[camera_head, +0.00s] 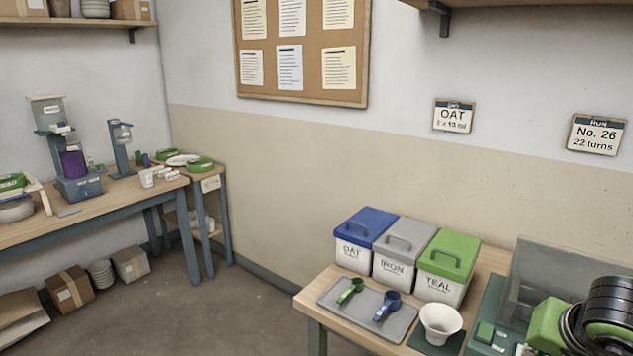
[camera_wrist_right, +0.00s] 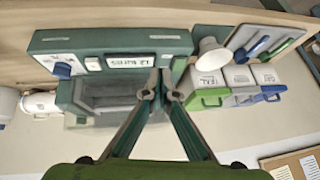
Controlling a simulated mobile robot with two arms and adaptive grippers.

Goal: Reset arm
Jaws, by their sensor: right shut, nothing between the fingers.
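My right gripper (camera_wrist_right: 159,92) is shut and empty in the right wrist view. Its fingers appear in front of a dark green machine (camera_wrist_right: 110,42) with a small lettered display and a blue knob; I cannot tell whether they touch it. Part of my right arm shows at the lower right of the head view, partly covering the machine (camera_head: 487,315). My left gripper is in neither view.
Three lidded bins stand on the right bench: blue OAT (camera_head: 352,256), grey IRON (camera_head: 392,270), green TEAL (camera_head: 438,287). A grey tray (camera_head: 340,297) holds a green scoop (camera_head: 350,290) and a blue scoop (camera_head: 387,305). A white cup (camera_head: 440,322) stands beside it. Floor space (camera_head: 220,310) is clear.

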